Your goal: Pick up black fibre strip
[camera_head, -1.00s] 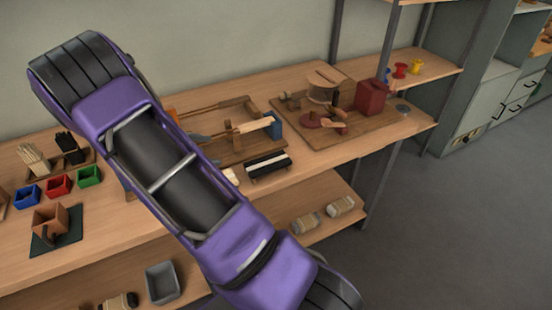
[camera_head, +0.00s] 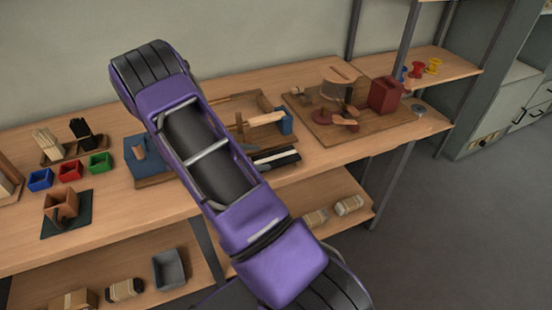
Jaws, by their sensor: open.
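Black and white strips (camera_head: 276,158) lie side by side near the bench's front edge, just right of my arm, which partly covers them. A bundle of upright black fibres (camera_head: 83,130) stands in a wooden holder at the back left, beside a bundle of pale fibres (camera_head: 46,143). I cannot tell for sure which black item is the fibre strip. My purple arm crosses the middle of the view. My gripper does not show.
Blue, red and green (camera_head: 100,162) bins stand at the left, behind a wooden box (camera_head: 61,205) on a dark mat. A wooden board (camera_head: 385,126) with a red block (camera_head: 386,94) is at the right. A grey bin (camera_head: 169,269) is on the lower shelf.

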